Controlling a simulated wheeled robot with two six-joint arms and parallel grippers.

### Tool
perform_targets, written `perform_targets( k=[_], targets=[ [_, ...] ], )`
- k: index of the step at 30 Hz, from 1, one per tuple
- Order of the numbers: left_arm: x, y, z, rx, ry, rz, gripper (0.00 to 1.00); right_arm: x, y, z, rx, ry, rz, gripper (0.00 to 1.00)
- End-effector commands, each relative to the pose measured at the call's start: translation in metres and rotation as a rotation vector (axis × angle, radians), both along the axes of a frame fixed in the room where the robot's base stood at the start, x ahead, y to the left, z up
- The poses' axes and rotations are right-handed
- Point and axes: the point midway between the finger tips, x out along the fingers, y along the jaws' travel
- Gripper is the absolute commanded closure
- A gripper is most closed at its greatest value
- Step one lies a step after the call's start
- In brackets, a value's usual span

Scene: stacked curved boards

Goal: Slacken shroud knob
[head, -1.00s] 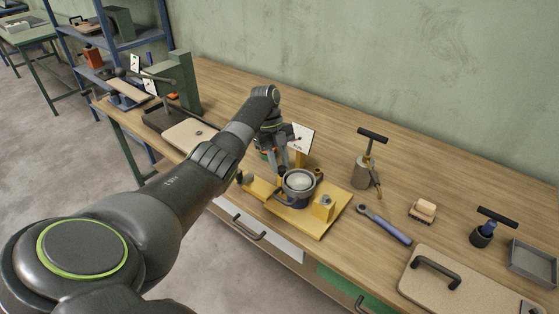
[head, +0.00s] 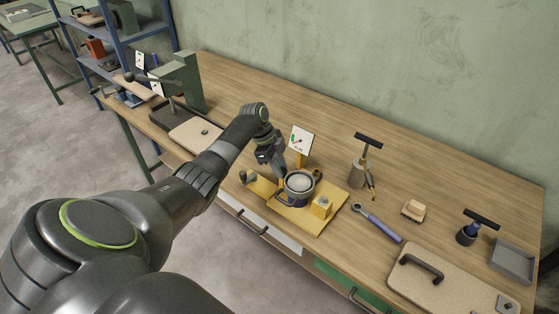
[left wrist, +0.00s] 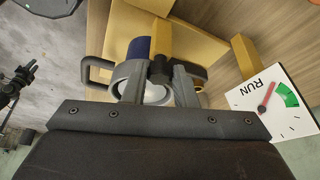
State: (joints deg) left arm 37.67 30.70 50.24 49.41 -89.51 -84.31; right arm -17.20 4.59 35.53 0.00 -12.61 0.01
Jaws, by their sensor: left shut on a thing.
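The yellow fixture (head: 318,222) stands on the bench with a dark blue cup (head: 299,196) that has a pale domed top and a side handle. In the left wrist view, a small black knob (left wrist: 160,69) sits by the cup's rim, in front of a yellow block. My left gripper (head: 282,172) reaches down at the back left of the cup. Its two grey fingers (left wrist: 158,80) are shut on the black knob. In the head view the fingertips hide the knob. A white RUN dial card (head: 302,140) stands behind, with a red pointer beside a green sector (left wrist: 287,97). My right gripper is not in view.
A T-handled tool (head: 366,160), a blue-handled wrench (head: 380,224), a brush (head: 413,210) and a grey tray (head: 512,260) lie to the right. A board with a handle (head: 440,280) is at front right. A green press (head: 185,82) stands at left.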

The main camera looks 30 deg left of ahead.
Motion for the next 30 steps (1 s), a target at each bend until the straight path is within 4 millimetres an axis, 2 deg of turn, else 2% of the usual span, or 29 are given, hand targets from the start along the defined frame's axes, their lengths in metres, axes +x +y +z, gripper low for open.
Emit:
perform_targets(
  k=[6,21,22,26,30],
  targets=[
    [-0.0002,-0.0009,0.0013,0.0,-0.002,0.059,0.98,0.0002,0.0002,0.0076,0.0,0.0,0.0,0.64],
    [0.0001,-0.0008,0.0006,0.001,-0.003,0.075,0.98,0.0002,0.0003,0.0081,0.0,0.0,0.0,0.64],
    [0.0001,-0.0008,0.0006,0.001,-0.003,0.075,0.71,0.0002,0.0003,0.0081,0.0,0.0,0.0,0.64],
    [0.0,-0.0007,0.0004,0.001,-0.002,0.075,0.54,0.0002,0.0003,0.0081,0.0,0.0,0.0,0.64],
    [-0.0002,-0.0006,0.0002,0.0,-0.001,0.075,0.53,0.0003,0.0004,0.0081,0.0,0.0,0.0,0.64]
  ],
)
